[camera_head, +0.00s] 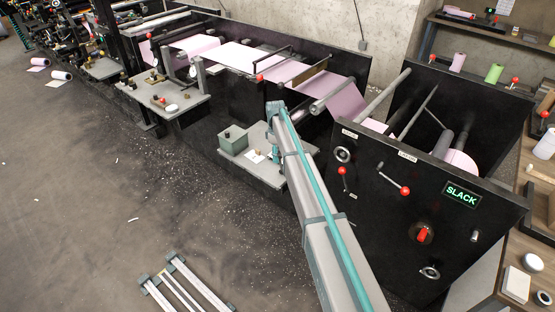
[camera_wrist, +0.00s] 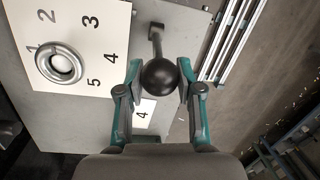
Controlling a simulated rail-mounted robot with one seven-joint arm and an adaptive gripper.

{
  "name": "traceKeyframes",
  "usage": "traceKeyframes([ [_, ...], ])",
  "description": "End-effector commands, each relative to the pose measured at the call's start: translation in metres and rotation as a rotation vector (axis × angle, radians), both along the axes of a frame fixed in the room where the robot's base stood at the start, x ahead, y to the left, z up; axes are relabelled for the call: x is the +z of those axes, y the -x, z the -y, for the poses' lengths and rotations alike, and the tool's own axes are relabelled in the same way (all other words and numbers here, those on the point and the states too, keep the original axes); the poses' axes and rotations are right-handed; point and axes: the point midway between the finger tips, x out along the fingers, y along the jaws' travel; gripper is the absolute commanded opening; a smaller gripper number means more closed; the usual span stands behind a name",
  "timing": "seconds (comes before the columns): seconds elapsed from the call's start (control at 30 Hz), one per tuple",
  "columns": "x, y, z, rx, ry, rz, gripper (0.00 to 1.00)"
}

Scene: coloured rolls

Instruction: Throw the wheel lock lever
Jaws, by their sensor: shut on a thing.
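A lever with a round black knob (camera_wrist: 159,78) and a short dark stem (camera_wrist: 155,38) stands at a grey metal shelf in the wrist view. My gripper (camera_wrist: 159,75) has its two teal fingers on either side of the knob, shut on it. In the head view my gripper (camera_head: 275,155) is small and low over the grey shelf (camera_head: 265,178) on the machine's front; the knob cannot be made out there. A white plate with numbers (camera_wrist: 105,20) and a round metal knob (camera_wrist: 60,65) lies left of the lever. A small label reading 4 (camera_wrist: 143,113) is partly hidden near my fingers.
A grey box (camera_head: 233,139) stands on the shelf's left. The black panel at right has red-knobbed levers (camera_head: 405,190) and a green SLACK sign (camera_head: 461,195). A pink web (camera_head: 235,55) runs through the machine.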

Motion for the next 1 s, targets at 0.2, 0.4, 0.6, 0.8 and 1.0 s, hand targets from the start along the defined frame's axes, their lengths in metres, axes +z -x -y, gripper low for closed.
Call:
traceKeyframes([
  [0.2, -0.0026, -0.0069, -0.0056, 0.0, -0.005, 0.007, 0.0],
  [0.4, -0.0027, -0.0075, -0.0061, 0.0, -0.005, 0.007, 0.0],
  [0.6, -0.0029, -0.0074, -0.0059, 0.001, -0.005, 0.008, 0.0],
  [0.8, -0.003, -0.0068, -0.0054, 0.001, -0.004, 0.006, 0.57],
  [1.0, -0.0027, -0.0057, -0.0049, 0.0, -0.002, 0.004, 0.61],
])
